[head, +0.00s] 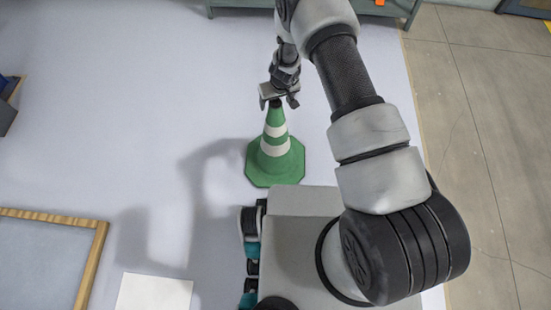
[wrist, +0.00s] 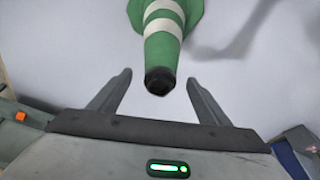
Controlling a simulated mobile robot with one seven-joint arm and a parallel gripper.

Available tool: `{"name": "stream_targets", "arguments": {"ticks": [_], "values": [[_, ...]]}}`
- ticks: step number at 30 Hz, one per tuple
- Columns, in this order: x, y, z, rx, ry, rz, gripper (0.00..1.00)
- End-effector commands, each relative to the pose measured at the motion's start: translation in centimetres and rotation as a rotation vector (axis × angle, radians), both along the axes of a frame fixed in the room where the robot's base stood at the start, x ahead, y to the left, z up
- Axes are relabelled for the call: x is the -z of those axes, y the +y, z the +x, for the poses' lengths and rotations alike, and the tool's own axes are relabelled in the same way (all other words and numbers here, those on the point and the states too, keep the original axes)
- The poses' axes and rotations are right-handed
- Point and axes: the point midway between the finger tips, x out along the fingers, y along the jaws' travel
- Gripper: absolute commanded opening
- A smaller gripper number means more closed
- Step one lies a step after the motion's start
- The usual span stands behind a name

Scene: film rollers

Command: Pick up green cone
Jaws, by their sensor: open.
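The green cone (head: 275,160) with white bands stands upright on the pale floor, in front of my base in the head view. In the wrist view the cone (wrist: 164,55) shows from above, with its dark tip pointing toward my gripper. My gripper (wrist: 158,90) is open, with one finger to each side of the tip and visible gaps between. In the head view my gripper (head: 279,101) is right at the cone's top. The cone's tip is partly hidden by the gripper in the head view.
A wood-framed panel (head: 100,250) lies at the lower left, with a white sheet (head: 154,292) beside it. A grey-green bench (head: 400,8) stands at the top edge. A dark bin (head: 8,105) is at the far left. The floor left of the cone is clear.

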Motion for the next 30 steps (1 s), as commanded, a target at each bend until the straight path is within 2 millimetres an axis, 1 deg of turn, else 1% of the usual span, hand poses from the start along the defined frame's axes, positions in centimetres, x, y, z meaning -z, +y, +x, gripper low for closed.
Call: {"name": "stream_targets", "arguments": {"ticks": [1,5,12,15,23,24,26,30], "values": [[0.5,0.1,0.1,-0.001,0.001,-0.001,0.71],[1.1,0.2,0.3,-0.001,0.000,0.001,0.71],[4.7,0.3,0.9,-0.002,0.001,-0.001,0.71],[5.5,0.5,1.2,-0.003,0.001,0.000,0.71],[5.8,0.5,1.4,-0.002,0.000,0.000,0.71],[5.8,0.5,1.4,-0.002,0.000,0.000,0.69],[5.8,0.5,1.4,-0.002,0.000,0.000,0.59],[5.7,0.5,1.4,-0.002,0.000,0.000,0.35]]}}
